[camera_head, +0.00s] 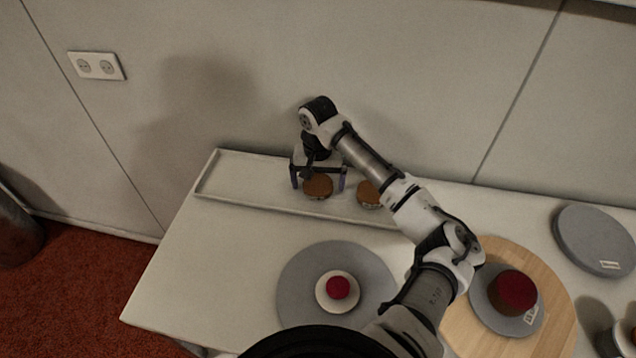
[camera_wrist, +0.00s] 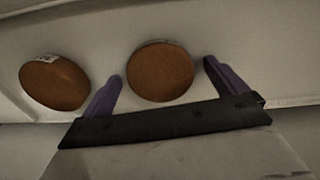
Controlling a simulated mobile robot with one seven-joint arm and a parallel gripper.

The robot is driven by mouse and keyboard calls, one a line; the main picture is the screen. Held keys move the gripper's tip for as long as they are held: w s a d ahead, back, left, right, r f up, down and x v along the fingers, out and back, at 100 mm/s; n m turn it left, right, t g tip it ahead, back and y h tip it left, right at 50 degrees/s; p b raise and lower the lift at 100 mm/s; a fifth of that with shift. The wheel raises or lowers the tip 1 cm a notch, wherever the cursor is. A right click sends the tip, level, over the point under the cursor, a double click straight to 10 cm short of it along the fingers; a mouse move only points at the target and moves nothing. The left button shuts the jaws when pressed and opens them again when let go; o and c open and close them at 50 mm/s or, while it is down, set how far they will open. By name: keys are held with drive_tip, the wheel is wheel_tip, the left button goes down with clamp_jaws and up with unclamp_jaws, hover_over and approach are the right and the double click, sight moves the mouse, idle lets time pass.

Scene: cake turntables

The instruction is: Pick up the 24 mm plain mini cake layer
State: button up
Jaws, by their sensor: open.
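Two round brown mini cake layers stand on a long pale tray (camera_head: 235,187). One cake layer (camera_head: 318,187) is at my gripper (camera_head: 319,183); the other cake layer (camera_head: 368,194) is to its right, partly behind my arm. In the wrist view, the first cake layer (camera_wrist: 160,72) shows between the two purple fingertips of my gripper (camera_wrist: 163,78), with a gap on each side. The other cake layer (camera_wrist: 54,82) lies outside the left finger. My gripper is open and empty. The small labels on the cakes cannot be read, so I cannot tell which is 24 mm.
A grey turntable (camera_head: 300,278) holds a white disc (camera_head: 324,299) with a small red-topped item. A wooden board (camera_head: 557,310) at right carries a grey disc (camera_head: 486,299) with a red-topped cake (camera_head: 513,290). Another grey disc (camera_head: 590,238) lies far right. The wall is close behind the tray.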

drive_tip(key=c, duration=1.1)
drive_tip(key=shift+o, duration=0.2)
